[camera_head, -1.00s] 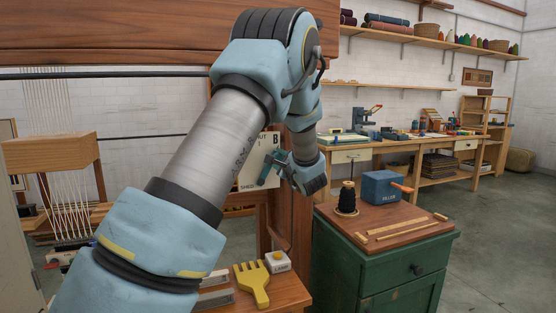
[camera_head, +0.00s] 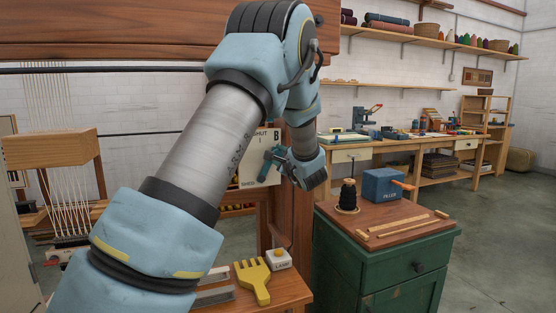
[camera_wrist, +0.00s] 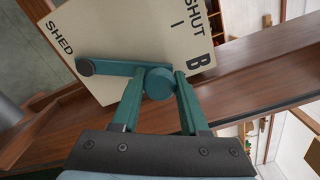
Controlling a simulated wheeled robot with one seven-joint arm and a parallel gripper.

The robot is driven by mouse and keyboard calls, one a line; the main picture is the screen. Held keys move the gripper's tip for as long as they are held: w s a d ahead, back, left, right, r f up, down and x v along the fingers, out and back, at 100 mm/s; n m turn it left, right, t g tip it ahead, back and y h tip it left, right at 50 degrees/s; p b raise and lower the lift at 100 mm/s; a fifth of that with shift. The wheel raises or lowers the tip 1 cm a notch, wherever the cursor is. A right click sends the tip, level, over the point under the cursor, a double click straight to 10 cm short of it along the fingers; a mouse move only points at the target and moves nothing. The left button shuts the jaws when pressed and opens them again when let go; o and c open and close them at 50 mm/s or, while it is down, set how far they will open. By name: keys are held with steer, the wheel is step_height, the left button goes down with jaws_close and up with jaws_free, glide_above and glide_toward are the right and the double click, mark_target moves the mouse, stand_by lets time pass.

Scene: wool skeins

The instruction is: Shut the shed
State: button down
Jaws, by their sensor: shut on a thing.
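The cream shed plate (camera_wrist: 128,32) fills the upper part of the wrist view, with "SHUT", "I", "B" and "SHED" on it. A teal lever (camera_wrist: 112,68) lies across the plate, with a dark round end at the left and a round teal knob (camera_wrist: 159,84) at the right. My gripper (camera_wrist: 159,92) has its two teal fingers on either side of the knob and is shut on it. In the head view, my gripper (camera_head: 282,159) is at the plate (camera_head: 247,174), on the loom's wooden post; my arm hides part of the plate.
A green cabinet (camera_head: 392,262) stands right of the post, bearing a black yarn cone (camera_head: 348,196), a blue box (camera_head: 383,184) and wooden sticks. A yellow comb (camera_head: 253,279) and a small lamp box (camera_head: 278,259) lie on the near wooden shelf. Loom threads hang at left.

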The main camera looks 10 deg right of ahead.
steer(key=a+n+b, duration=0.1)
steer(key=b, duration=0.4)
steer(key=a+n+b, duration=0.2)
steer(key=b, duration=0.4)
steer(key=a+n+b, duration=0.1)
steer(key=n+b, duration=0.1)
steer(key=b, duration=0.4)
steer(key=shift+s+a+r, duration=0.2)
steer(key=shift+s+r, duration=0.1)
steer(key=shift+r, duration=0.15)
steer(key=shift+c, duration=2.2)
jaws_free()
steer(key=shift+r, duration=0.1)
steer(key=s+d+b, duration=0.1)
steer(key=s, duration=0.9)
steer(key=shift+s+d+b, duration=0.15)
steer(key=shift+s+b, duration=0.2)
steer(key=shift+s, duration=0.05)
